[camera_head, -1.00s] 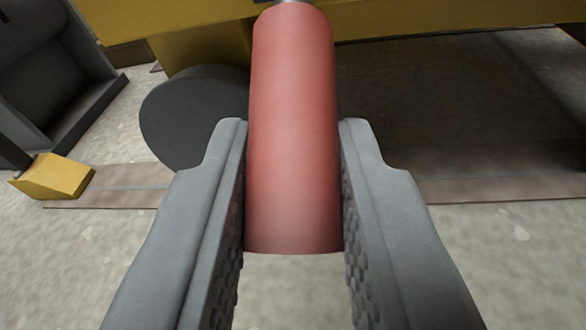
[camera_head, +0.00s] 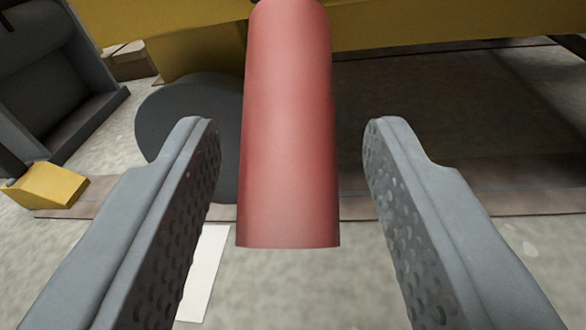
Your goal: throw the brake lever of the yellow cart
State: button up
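The red grip of the brake lever (camera_head: 288,130) stands in the middle of the view, its free end toward me. Its far end meets the yellow cart (camera_head: 420,25) at the top. My gripper (camera_head: 283,130) is open, with one grey finger on each side of the red grip. There is a clear gap on both sides, so neither finger touches it. A dark grey wheel (camera_head: 185,125) shows under the cart, partly hidden behind the left finger and the grip.
A dark grey bin-like frame (camera_head: 60,90) stands at the left. A small yellow block (camera_head: 45,185) lies on the floor below it. A brown strip (camera_head: 470,195) crosses the pale floor (camera_head: 270,295). A white strip (camera_head: 205,275) lies beneath the left finger.

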jog(key=v, duration=1.7)
jog(key=shift+s, duration=0.2)
jog(key=shift+a+f, duration=0.1)
